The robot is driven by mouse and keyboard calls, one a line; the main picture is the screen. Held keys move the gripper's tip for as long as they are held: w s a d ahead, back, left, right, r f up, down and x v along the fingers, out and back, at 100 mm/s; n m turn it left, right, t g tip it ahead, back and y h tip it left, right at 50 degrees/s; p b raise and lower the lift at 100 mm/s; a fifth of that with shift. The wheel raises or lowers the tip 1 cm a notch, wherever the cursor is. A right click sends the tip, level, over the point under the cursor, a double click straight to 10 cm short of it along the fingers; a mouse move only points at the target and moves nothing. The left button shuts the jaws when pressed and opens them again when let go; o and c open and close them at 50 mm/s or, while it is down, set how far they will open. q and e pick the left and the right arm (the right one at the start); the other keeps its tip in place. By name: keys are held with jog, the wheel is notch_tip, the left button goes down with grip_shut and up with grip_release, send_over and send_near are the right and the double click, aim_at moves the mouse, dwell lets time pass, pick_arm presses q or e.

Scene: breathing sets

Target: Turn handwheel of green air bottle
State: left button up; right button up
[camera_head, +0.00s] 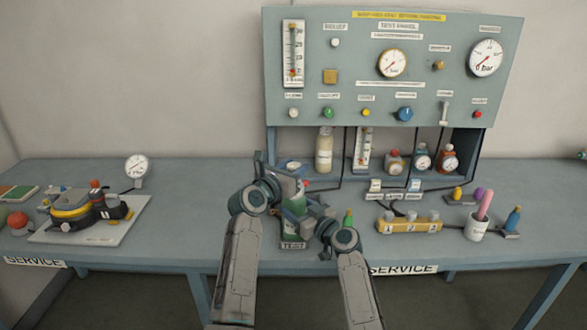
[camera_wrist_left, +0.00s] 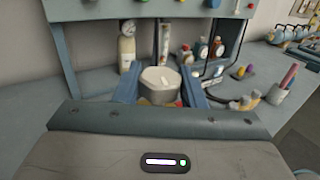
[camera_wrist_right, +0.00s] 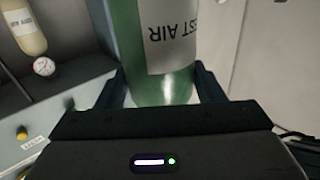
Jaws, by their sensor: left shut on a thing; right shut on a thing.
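The green air bottle (camera_head: 290,226) stands near the front middle of the bench, partly hidden behind my two grippers. In the right wrist view the green bottle (camera_wrist_right: 165,88) fills the middle, with a white label reading "TEST AIR". My right gripper (camera_head: 307,222) is shut on the bottle's body, one finger on each side. In the left wrist view a pale, faceted handwheel (camera_wrist_left: 160,83) sits between the fingers of my left gripper (camera_wrist_left: 162,90), which is shut on it. In the head view my left gripper (camera_head: 280,182) is at the bottle's top.
A grey-green test panel (camera_head: 360,60) with gauges stands behind. A mask set on a white board (camera_head: 95,232) lies to the left. Bench between board and bottle is clear.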

aim_at(294, 165)
pick_arm(q)
jog(key=shift+f+n+t+y, duration=0.1)
jog(key=shift+n+t+y, duration=0.2)
jog(key=shift+y, duration=0.1)
jog(key=o, duration=1)
notch_tip(294, 165, up, 10)
jog(key=shift+r, duration=0.1)
